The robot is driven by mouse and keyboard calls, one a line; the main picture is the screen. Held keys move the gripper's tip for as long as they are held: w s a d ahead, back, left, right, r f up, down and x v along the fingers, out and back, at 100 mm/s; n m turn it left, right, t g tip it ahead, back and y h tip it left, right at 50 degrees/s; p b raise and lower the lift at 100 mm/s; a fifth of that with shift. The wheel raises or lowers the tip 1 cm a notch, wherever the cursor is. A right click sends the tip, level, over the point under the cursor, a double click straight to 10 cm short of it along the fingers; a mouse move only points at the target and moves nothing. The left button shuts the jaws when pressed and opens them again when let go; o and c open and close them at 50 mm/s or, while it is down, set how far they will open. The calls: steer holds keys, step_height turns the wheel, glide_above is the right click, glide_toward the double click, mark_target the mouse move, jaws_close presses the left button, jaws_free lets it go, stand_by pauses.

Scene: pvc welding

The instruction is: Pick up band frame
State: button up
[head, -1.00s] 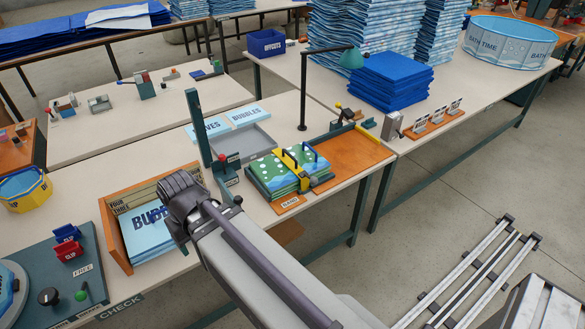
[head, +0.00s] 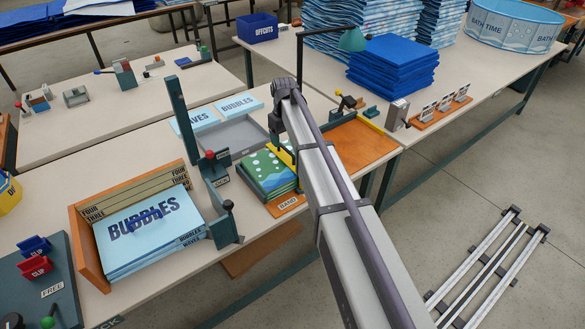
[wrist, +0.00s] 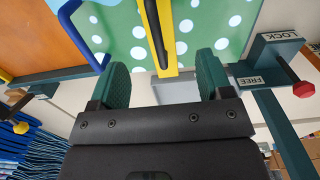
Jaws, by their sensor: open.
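The band frame is a yellow bar frame lying on a stack of green, white-dotted sheets (head: 266,172) by the BAND label. In the head view my arm hides most of it, and only a bit of the yellow frame (head: 283,154) shows. In the wrist view its yellow bar (wrist: 171,62) with a dark handle (wrist: 152,30) runs up the picture. My gripper (wrist: 164,76) is open and empty, its green fingers on either side of the bar's near end. I cannot tell how far above it they are. In the head view the fingers are hidden behind the arm.
A wooden box (head: 89,246) of BUBBLES sheets stands to the left. A dark post (head: 181,118) and a LOCK/FREE fixture (wrist: 268,55) stand beside the stack.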

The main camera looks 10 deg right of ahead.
mark_target(286, 157)
step_height(286, 157, down, 8)
steer(key=b, duration=0.6)
steer(key=shift+d+f+b, duration=0.1)
steer(key=shift+f+b, duration=0.05)
steer(key=shift+b, duration=0.15)
steer(key=shift+r, duration=0.2)
steer(key=shift+c, duration=0.2)
steer(key=c, duration=1.1)
